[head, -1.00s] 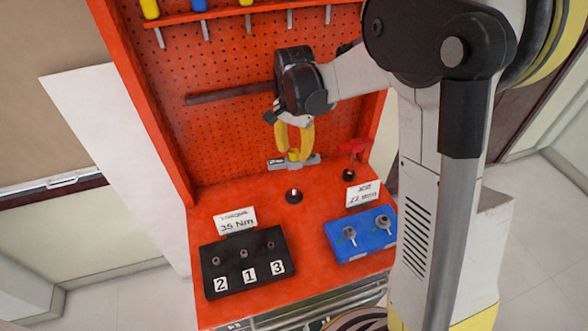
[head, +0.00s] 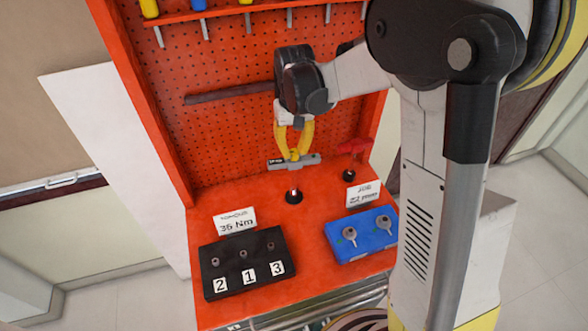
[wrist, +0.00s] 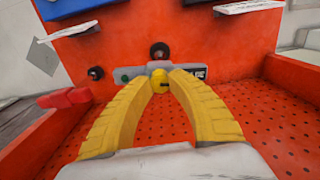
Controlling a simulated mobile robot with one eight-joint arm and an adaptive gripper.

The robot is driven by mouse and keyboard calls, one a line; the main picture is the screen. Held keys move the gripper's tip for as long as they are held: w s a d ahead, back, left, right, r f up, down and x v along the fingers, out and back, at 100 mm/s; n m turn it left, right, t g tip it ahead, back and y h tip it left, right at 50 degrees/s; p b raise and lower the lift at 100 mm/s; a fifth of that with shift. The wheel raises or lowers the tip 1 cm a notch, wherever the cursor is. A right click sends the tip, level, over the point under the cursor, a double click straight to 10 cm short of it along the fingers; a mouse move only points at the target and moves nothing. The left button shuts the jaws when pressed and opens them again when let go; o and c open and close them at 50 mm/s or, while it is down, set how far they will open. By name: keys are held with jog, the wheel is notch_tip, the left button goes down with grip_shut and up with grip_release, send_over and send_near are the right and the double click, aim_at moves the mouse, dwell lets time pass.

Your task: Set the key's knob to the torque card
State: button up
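The key (head: 306,160) is a short grey bar with a small dark-and-white readout. It lies crosswise below my gripper near the back of the bench; the wrist view also shows its grey body (wrist: 128,75) and a green dot on it. Its knob (wrist: 159,80) is round and yellow with a dark mark. My gripper (head: 292,155) points down, with its two yellow fingertips closed against the knob's sides. The setting on the readout is too small to read. The torque card (head: 235,221) is white and reads 35 Nm.
A black tray (head: 240,288) labelled 2, 1, 3 holds sockets. A blue tray (head: 350,256) holds two ring-ended pieces beside a 22 mm card (head: 363,195). A black round post (head: 294,197) stands in front of the key, and a red-handled item (head: 354,146) at right. A pegboard (head: 232,65) rises behind.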

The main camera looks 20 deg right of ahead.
dwell(0.3)
jog(key=m, duration=0.4)
jog(key=o, duration=0.8)
jog(key=shift+r+p, duration=2.05)
jog(key=shift+r, duration=1)
